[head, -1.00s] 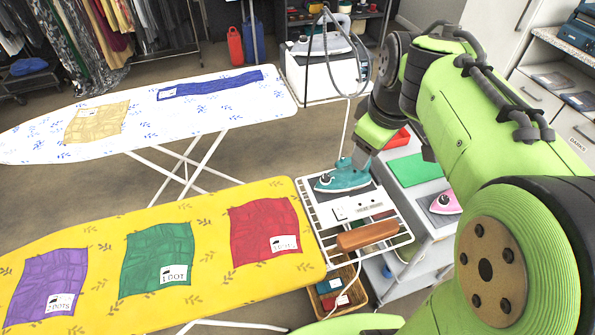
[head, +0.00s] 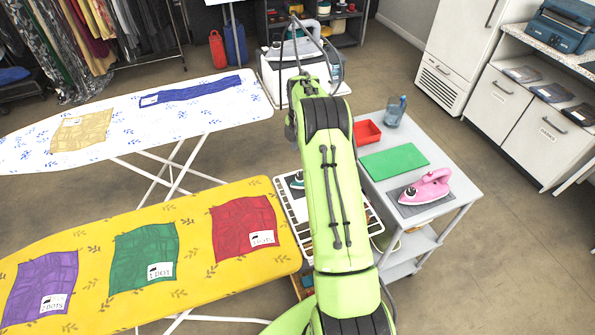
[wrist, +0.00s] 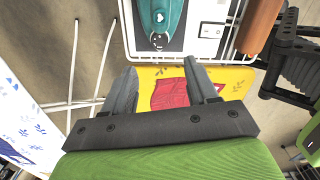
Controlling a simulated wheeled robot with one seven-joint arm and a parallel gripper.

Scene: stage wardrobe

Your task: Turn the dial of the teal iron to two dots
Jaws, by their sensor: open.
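The teal iron (wrist: 172,12) is at the top middle of the wrist view, cut off by the frame edge. It lies on the white wire rack (wrist: 130,40). A small white mark and dark detail show on its near end; I cannot tell the dial setting. In the head view only a small part of the iron (head: 296,183) shows beside my arm. My gripper (wrist: 159,76) is open and empty, with its fingertips just short of the iron in the wrist view. The gripper is hidden behind my arm in the head view.
A white switch plate (wrist: 208,32) and a brown wooden piece (wrist: 258,25) sit beside the iron. The yellow ironing board (head: 90,235) holds purple, green and red cloths with labels. A grey trolley (head: 445,185) on the right carries a pink iron (head: 425,189).

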